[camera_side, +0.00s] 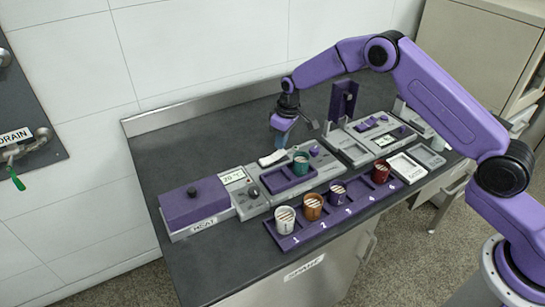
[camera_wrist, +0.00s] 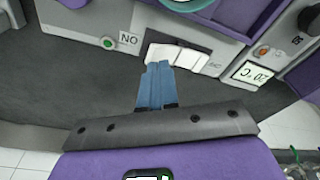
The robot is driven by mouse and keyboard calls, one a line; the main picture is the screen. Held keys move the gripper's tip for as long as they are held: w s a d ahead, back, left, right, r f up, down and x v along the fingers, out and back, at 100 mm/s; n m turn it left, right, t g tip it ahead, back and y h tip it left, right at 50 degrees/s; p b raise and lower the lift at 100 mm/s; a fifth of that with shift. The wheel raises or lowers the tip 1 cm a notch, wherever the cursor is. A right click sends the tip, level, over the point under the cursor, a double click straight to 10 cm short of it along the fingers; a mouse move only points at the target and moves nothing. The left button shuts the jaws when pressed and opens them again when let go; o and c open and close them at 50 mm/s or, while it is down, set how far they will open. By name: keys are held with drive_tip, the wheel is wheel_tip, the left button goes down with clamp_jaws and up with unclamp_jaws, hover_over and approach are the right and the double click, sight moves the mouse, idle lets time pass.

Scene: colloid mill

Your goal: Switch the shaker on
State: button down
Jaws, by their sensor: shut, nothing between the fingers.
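The shaker (camera_side: 258,190) is a grey unit with a purple tray, holding a teal cup (camera_side: 301,163). A white rocker switch (camera_wrist: 190,60) sits in a dark recess on the shaker's back edge; a pale piece at that edge also shows in the side view (camera_side: 272,158). A label (camera_wrist: 129,39) reading ON, upside down, and a green light (camera_wrist: 107,43) are beside the rocker. My gripper (camera_wrist: 159,66) is shut and empty, its blue fingertips overlapping the rocker in the wrist view. In the side view my gripper (camera_side: 281,130) appears above and behind the shaker. Contact cannot be told.
Left of the shaker is a purple-lidded heater (camera_side: 192,202) with a display (camera_side: 232,177). In front, a purple numbered rack (camera_side: 330,222) holds several cups. A purple upright stand (camera_side: 342,101) and other grey units are at right. Bare counter (camera_side: 190,140) lies behind the shaker.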

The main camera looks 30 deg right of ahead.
sight(281, 152)
drive_tip(key=shift+f, duration=1.3)
idle(0.7)
drive_tip(key=shift+r, duration=3.55)
